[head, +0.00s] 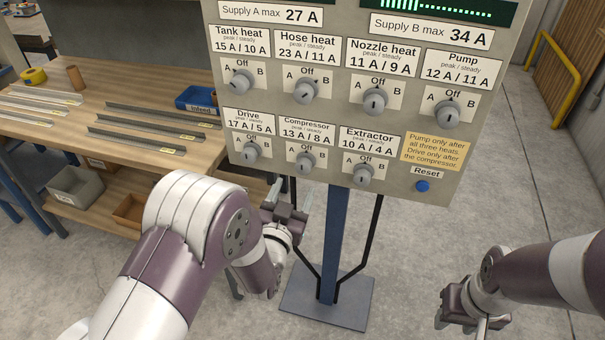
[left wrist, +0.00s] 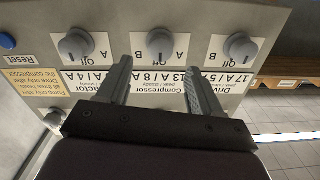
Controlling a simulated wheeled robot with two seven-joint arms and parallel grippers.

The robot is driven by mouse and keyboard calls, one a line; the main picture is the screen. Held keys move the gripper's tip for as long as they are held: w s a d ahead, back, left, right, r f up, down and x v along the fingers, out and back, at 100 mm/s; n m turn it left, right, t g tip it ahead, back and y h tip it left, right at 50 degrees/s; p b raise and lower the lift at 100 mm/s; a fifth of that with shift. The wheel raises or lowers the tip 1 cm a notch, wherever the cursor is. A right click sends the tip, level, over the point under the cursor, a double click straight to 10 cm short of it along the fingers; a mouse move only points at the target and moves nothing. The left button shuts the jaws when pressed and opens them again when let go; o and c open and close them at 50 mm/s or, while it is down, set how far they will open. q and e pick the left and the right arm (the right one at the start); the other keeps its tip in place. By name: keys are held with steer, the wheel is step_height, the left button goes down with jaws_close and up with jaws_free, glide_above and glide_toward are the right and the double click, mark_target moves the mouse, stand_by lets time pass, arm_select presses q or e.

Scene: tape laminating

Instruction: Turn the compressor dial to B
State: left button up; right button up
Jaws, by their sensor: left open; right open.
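The compressor dial (head: 305,162) is a grey round knob in the middle of the bottom row of the control panel (head: 390,170). Its label has A at left, Off at top and B at right. In the left wrist view, which is upside down, the compressor dial (left wrist: 160,44) lies just beyond and between my open fingertips. My left gripper (head: 287,203) is open and empty, below the panel's lower edge in the head view; it also shows in the left wrist view (left wrist: 160,75). My right gripper (head: 480,322) is open and empty, low at right.
The drive dial (head: 250,152) and extractor dial (head: 363,174) flank the compressor dial closely. A blue reset button (head: 422,186) sits at lower right. The panel stands on a blue post (head: 333,240). A wooden workbench (head: 120,90) with metal strips is at left.

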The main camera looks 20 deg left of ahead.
mark_target(301, 171)
arm_select(q)
steer(key=w, duration=0.5)
steer(key=shift+w, duration=0.6)
steer(key=c, duration=1.1)
steer(key=shift+o, duration=0.2)
steer(key=m+b, duration=0.1)
steer(key=m, duration=0.3)
steer(key=shift+f, duration=0.1)
steer(key=m+b, duration=0.1)
steer(key=m, duration=0.3)
steer(key=shift+m+b, duration=0.3)
steer(key=shift+b, duration=0.05)
